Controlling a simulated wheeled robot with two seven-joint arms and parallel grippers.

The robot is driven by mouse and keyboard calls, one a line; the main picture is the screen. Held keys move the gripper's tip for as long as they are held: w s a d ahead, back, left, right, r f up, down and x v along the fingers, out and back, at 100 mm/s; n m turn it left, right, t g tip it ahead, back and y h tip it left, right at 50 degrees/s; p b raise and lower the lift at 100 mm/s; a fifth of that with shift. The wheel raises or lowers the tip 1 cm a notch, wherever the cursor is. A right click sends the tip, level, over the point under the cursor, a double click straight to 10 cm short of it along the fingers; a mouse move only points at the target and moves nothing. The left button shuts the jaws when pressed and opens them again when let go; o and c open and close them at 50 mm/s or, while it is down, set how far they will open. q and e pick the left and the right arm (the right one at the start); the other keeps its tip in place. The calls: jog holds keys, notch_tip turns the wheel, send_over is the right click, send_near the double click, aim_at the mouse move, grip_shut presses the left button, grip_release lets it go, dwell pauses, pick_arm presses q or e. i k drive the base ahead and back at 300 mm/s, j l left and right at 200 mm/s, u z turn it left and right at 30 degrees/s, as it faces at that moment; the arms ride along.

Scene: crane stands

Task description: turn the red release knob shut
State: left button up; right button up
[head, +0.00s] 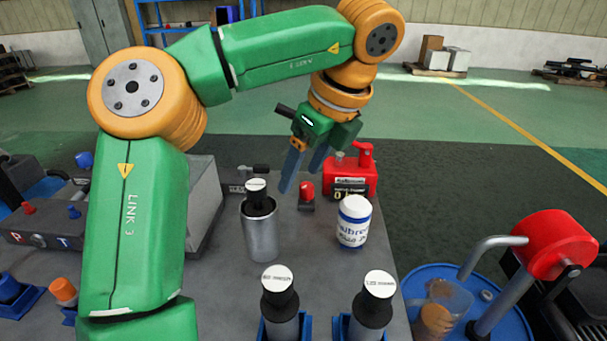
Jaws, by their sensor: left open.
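A small red knob (307,190) stands on a dark base on the grey bench top, just left of a red pump unit (361,169) with a small display. I take this to be the release knob; its turned position is too small to tell. My left gripper (299,180) comes down from above and points at the bench. Its two blue fingers are apart, with nothing between them. The fingertips are just above and to the left of the knob in the picture; I cannot tell whether they touch it. My right gripper is not in view.
A grey metal cylinder with a black top (260,232) and a white labelled jar (353,222) stand in front of the knob. Two black-topped bottles (279,292) (374,300) sit in blue holders nearer me. A blue drum (510,322) with a red hand pump (553,244) stands right.

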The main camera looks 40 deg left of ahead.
aim_at(306, 188)
jog(key=k+l, duration=0.15)
jog(key=l, duration=0.25)
jog(key=k+l, duration=0.1)
jog(key=l, duration=0.3)
jog(key=k+l, duration=0.15)
jog(key=l, duration=0.25)
jog(key=k+l, duration=0.15)
jog(key=l, duration=0.25)
jog(key=k+l, duration=0.15)
jog(key=l, duration=0.25)
